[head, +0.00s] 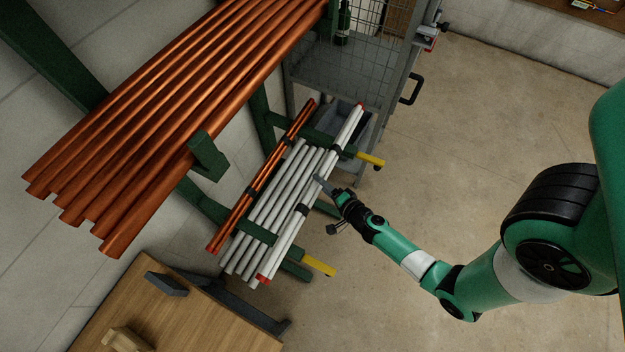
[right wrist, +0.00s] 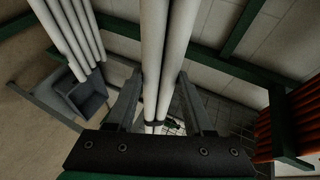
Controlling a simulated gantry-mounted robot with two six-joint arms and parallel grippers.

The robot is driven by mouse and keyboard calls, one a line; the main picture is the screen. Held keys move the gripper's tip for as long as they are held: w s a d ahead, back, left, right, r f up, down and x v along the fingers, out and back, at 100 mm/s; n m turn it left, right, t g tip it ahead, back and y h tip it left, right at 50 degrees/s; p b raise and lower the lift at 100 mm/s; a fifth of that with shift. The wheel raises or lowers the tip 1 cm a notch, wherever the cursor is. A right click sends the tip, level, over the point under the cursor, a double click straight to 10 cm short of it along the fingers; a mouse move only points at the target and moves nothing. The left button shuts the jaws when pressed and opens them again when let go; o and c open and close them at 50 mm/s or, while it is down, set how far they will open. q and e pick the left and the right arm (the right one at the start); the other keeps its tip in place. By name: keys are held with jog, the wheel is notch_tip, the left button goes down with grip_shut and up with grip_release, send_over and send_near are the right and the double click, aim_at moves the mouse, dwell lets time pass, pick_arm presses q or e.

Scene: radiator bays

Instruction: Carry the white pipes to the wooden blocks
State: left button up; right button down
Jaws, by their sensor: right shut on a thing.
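A banded pair of white pipes with red ends (head: 320,180) lies along the right side of the lower rack, above or on its green arms; I cannot tell if it is lifted. My right gripper (head: 321,184) is shut on this pair near its middle. In the right wrist view the two white pipes (right wrist: 166,50) run between the fingers (right wrist: 160,105), with a dark band further along. Several loose white pipes (head: 277,205) lie beside it on the rack. A wooden block (head: 126,340) sits on the workbench at the lower left. My left gripper is not in view.
Copper pipes (head: 170,110) fill the upper rack, and a banded copper pair (head: 262,178) lies left of the white pipes. Yellow-tipped rack arms (head: 319,265) stick out. A wooden bench (head: 190,325) stands lower left, a mesh cage (head: 350,60) behind. The floor at right is clear.

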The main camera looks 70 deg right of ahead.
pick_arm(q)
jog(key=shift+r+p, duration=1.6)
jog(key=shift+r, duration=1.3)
pick_arm(e)
jog(key=s+r, duration=0.6)
jog(key=s, duration=0.4)
jog(key=shift+s+d, duration=0.2)
jog(key=shift+s, duration=0.1)
